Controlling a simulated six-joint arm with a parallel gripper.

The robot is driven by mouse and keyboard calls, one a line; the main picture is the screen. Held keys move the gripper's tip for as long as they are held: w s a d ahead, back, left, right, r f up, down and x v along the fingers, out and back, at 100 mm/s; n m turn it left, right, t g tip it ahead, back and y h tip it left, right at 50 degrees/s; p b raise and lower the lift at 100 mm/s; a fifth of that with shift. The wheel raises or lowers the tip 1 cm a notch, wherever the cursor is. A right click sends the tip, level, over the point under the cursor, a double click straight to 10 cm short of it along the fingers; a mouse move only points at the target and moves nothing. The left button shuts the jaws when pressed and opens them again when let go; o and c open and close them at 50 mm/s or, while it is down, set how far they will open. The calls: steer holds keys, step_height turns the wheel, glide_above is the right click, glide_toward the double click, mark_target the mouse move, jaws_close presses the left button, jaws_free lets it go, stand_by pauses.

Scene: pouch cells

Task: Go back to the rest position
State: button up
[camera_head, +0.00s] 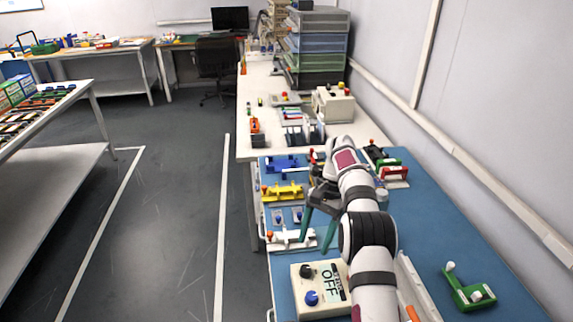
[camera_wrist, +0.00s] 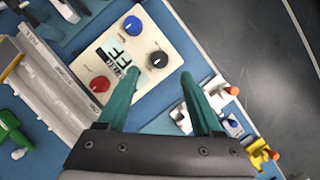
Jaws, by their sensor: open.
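My gripper (camera_head: 318,232) is open and empty, its two green fingers pointing down over the blue bench mat near the front left part. A cream control box (camera_head: 318,288) with a display reading OFF lies in front of the fingers. It also shows in the wrist view (camera_wrist: 150,82), with blue, black and red knobs; the left finger overlaps its edge in that picture. A white clamp fixture (camera_head: 290,238) with an orange tip stands just left of the fingers.
A yellow fixture (camera_head: 283,192) and a blue fixture (camera_head: 280,165) stand farther back on the mat. Red and green clamps (camera_head: 392,170) are behind my arm. A green clamp (camera_head: 468,290) stands at the front right. The blue mat (camera_head: 455,225) is clear at right.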

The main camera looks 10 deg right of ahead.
steer(key=s+a+r+n+t, duration=0.1)
steer(key=s+a+r, duration=0.2)
steer(key=s+r, duration=0.45)
steer(key=s+a+r+n, duration=0.1)
steer(key=s+a+r, duration=0.1)
steer(key=s+r, duration=0.55)
steer(key=s+a+f+t, duration=0.1)
steer(key=s+f, duration=0.1)
steer(key=s, duration=0.8)
steer(key=s+a+f+n+t+h, duration=0.1)
steer(key=s+f, duration=0.2)
steer(key=s, duration=0.8)
steer(key=shift+a+f, duration=0.2)
steer(key=shift+a, duration=0.2)
